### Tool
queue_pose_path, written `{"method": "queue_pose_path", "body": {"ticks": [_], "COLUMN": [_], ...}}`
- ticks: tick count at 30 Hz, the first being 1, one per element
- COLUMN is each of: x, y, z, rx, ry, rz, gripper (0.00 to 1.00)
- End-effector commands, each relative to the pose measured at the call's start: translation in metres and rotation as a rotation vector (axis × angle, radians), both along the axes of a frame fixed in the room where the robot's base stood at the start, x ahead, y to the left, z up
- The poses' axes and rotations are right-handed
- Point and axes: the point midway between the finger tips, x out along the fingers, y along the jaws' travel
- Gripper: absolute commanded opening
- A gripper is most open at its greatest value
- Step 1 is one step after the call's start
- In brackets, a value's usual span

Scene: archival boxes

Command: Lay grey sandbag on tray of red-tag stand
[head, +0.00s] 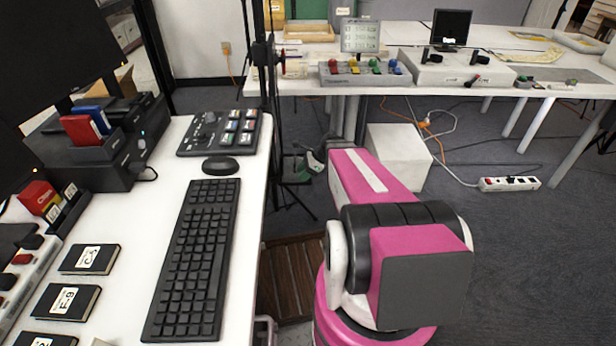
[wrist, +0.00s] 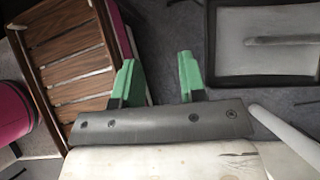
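My gripper (wrist: 160,82) shows in the wrist view with its two green fingers apart and nothing between them, above dark grey carpet. In the wrist view, a flat grey piece with a darker strip across it (wrist: 265,52) lies inside a black rim at the upper right, to the right of the fingers; I cannot tell whether it is the grey sandbag. In the head view, a black stand (head: 262,75) rises behind the desk, with a small red piece (head: 283,63) beside its pole. I cannot make out its tray.
A white desk (head: 150,300) with a keyboard (head: 196,255) is at left. A white bench (head: 560,90) with devices runs across the back. A white box (head: 399,158) and a power strip (head: 509,184) stand on the floor. Brown wooden slats (wrist: 70,50) lie left of the fingers. Carpet at right is open.

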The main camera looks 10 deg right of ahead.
Motion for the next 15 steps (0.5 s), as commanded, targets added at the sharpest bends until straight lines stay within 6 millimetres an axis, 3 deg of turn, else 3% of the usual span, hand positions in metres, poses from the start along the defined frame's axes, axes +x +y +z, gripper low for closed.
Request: {"method": "queue_pose_path", "body": {"ticks": [1,6,15], "x": [-0.014,-0.043,-0.084], "y": [0.006,0.011,0.007], "z": [0.007,0.021,0.051], "rx": [-0.058,-0.249,-0.499], "ry": [-0.063,-0.264,-0.495], "rz": [0.11,0.53,1.287], "gripper": [0.38,0.38,0.38]}}
